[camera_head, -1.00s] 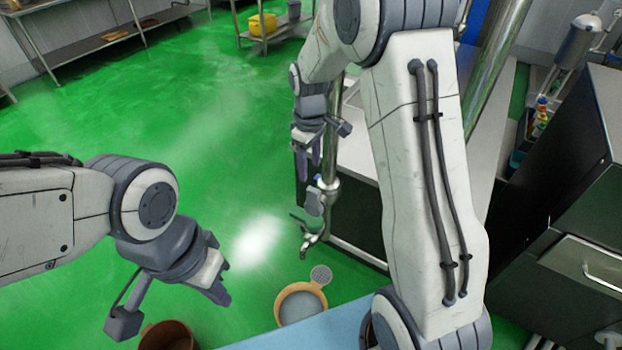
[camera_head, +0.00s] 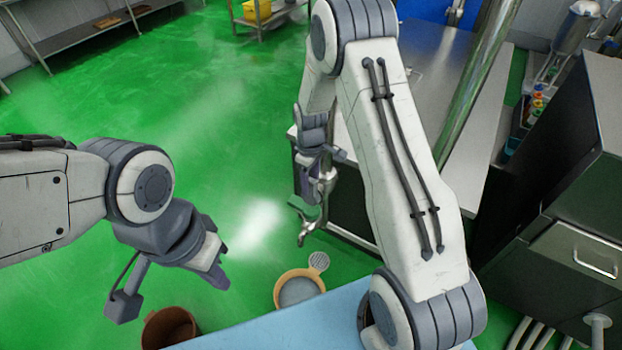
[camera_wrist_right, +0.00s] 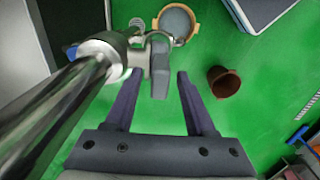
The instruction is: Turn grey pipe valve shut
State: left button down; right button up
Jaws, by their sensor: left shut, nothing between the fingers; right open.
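A shiny metal pipe (camera_wrist_right: 50,117) carries a valve with a flat grey handle (camera_wrist_right: 160,68) in the right wrist view. In the head view the valve's spout (camera_head: 307,230) hangs below my right gripper (camera_head: 308,182), and the gripper partly hides the valve. My right gripper (camera_wrist_right: 160,84) is open in the wrist view. The grey handle shows between its fingertips, with gaps at both sides; whether it lies fully within the jaws I cannot tell. My left gripper (camera_head: 219,278) is shut and empty, away from the valve at the left.
A blue surface (camera_head: 275,333) lies at the front. A dark cabinet (camera_head: 545,180) stands at the right. Green floor (camera_head: 215,110) is clear at the left.

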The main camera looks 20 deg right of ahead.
grip_shut()
dwell(1.4)
